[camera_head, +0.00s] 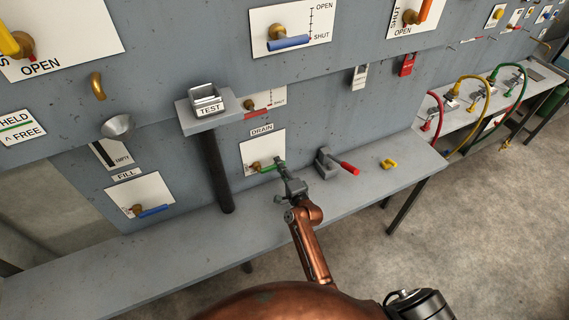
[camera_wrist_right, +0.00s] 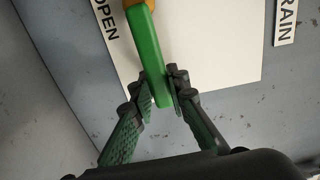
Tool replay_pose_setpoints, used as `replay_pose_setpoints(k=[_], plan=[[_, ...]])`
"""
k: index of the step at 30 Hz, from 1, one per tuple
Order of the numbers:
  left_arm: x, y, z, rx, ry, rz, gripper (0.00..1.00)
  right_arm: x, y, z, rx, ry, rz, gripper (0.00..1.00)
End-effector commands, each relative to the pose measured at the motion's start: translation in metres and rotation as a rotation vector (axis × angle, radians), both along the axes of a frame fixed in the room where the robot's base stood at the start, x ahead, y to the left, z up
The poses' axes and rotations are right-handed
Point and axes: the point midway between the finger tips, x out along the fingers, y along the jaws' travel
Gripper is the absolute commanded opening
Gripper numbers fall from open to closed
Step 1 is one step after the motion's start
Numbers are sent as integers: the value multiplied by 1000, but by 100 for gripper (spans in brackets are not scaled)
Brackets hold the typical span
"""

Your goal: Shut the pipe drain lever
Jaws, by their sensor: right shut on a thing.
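The green drain lever (camera_head: 268,168) sticks out to the right from its brass pivot (camera_head: 255,167) on a white plate (camera_head: 258,148) under the DRAIN label (camera_head: 262,130). My right gripper (camera_head: 280,164) is at the lever's free end. In the right wrist view the green lever (camera_wrist_right: 148,50) runs down from the brass pivot (camera_wrist_right: 131,3), and the fingers of my right gripper (camera_wrist_right: 159,88) are closed on both sides of its end. The word OPEN (camera_wrist_right: 105,20) shows on the plate left of the lever. My left gripper is not in view.
A grey bench (camera_head: 180,235) runs below the panel. On it, right of my gripper, stand a grey block with a red handle (camera_head: 349,168) and a yellow piece (camera_head: 388,163). A dark pipe (camera_head: 217,175) under the TEST cup (camera_head: 207,100) stands left. A blue fill lever (camera_head: 154,211) is lower left.

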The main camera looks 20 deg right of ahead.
Motion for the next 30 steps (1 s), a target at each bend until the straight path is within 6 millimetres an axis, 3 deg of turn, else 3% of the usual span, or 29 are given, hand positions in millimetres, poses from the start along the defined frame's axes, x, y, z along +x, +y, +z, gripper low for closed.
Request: replay_pose_setpoints(k=[19,20,27,30], plan=[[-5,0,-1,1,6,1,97,2,8,-5,53,6,11,0],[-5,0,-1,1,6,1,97,2,8,-5,53,6,11,16],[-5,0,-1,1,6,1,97,2,8,-5,50,5,11,32],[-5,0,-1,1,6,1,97,2,7,-4,49,5,11,33]])
